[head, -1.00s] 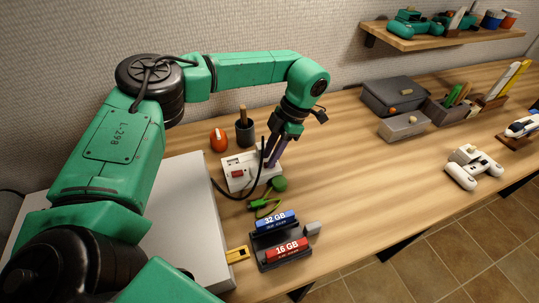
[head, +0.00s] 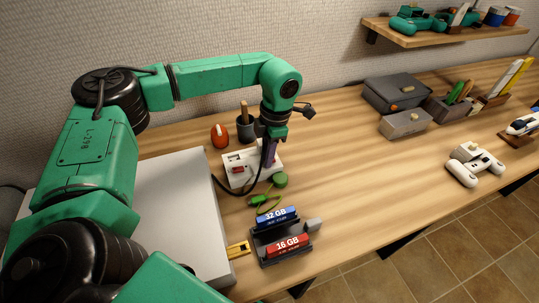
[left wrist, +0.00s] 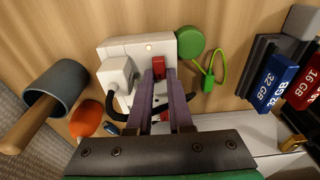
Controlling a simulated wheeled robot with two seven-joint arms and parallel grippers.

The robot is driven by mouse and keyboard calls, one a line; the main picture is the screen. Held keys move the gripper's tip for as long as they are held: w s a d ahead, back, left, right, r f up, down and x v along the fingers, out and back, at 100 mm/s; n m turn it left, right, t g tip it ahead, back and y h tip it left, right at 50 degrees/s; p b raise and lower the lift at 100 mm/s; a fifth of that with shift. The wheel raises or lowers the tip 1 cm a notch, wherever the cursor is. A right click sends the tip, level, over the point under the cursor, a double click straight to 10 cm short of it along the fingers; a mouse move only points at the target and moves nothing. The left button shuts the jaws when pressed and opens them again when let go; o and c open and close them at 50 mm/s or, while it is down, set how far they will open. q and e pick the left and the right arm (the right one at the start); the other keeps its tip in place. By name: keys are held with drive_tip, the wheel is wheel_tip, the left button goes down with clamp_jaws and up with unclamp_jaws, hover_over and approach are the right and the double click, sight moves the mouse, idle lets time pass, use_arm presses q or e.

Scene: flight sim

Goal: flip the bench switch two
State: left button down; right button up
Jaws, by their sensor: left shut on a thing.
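A white switch box (head: 243,182) stands on the bench, with one red switch (head: 237,170) showing at its left part. In the left wrist view the box (left wrist: 120,47) has a small lit lamp and a plug (left wrist: 117,76) with a black cable. My left gripper (head: 268,158) points down over the box's right part. In the left wrist view its purple fingers (left wrist: 159,75) are closed around a second red switch (left wrist: 158,65), which shows between the tips. The fingers partly hide the other red switch lower down. My right gripper is not in view.
A green round item (head: 280,180) with a cord lies beside the box. A dark holder (head: 259,252) with blue and red memory sticks stands in front. An orange object (head: 220,135) and a dark cup (head: 245,130) stand behind.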

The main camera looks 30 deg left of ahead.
use_arm(q)
drive_tip(key=shift+a+f, duration=0.1)
drive_tip(key=shift+t+h, duration=0.3)
drive_tip(key=shift+t, duration=0.1)
drive_tip(key=c, duration=1.1)
unclamp_jaws()
wheel_tip(320, 180, up, 15)
drive_tip(key=b, duration=0.1)
drive_tip(key=shift+w+d+b, duration=0.25)
drive_tip(key=shift+d+b, duration=0.05)
drive_tip(key=shift+f, duration=0.1)
